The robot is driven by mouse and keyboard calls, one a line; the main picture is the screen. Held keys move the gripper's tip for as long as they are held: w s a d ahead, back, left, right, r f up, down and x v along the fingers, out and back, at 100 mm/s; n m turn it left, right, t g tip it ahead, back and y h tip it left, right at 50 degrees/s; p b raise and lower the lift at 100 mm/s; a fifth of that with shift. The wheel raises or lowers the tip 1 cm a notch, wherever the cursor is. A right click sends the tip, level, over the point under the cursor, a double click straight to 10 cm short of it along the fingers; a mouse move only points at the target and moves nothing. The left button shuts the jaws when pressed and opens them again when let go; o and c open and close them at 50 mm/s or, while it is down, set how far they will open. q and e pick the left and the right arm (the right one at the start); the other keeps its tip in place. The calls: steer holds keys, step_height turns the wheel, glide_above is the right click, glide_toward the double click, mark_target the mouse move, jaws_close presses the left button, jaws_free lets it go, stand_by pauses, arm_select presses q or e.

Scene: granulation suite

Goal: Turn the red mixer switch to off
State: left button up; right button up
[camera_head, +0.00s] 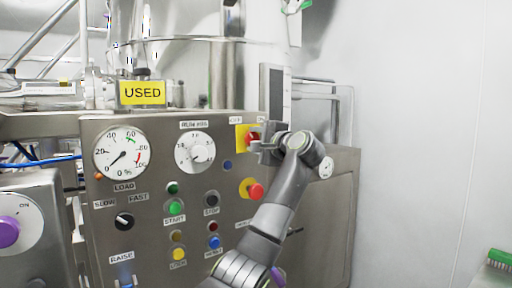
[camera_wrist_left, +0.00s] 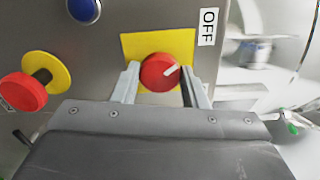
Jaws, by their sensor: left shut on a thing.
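The red mixer switch (camera_head: 253,138) is a round knob on a yellow plate (camera_head: 240,140), at the upper right of the steel control panel. My left gripper (camera_head: 264,151) is at the knob and partly covers it in the head view. In the left wrist view the red knob (camera_wrist_left: 158,73) sits between the two fingers of my left gripper (camera_wrist_left: 160,88), which are shut on it. The white mark on the knob points up and right, roughly toward the OFF label (camera_wrist_left: 208,27). My right gripper is not in view.
A red emergency-type button (camera_head: 256,190) on yellow sits just below the switch; it also shows in the left wrist view (camera_wrist_left: 23,93). Dials, a green button (camera_head: 174,208) and other controls fill the panel to the left. A bare white wall stands at the right.

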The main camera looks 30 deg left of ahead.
arm_select(q)
steer(key=shift+f+n+b, duration=0.15)
steer(key=shift+n+b, duration=0.15)
steer(key=shift+n, duration=0.6)
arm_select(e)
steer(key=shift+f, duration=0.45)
arm_select(q)
steer(key=o, duration=1)
steer(key=shift+c, duration=0.2)
steer(key=shift+d, duration=0.15)
steer(key=b+v, duration=0.3)
steer(key=v, duration=1.4)
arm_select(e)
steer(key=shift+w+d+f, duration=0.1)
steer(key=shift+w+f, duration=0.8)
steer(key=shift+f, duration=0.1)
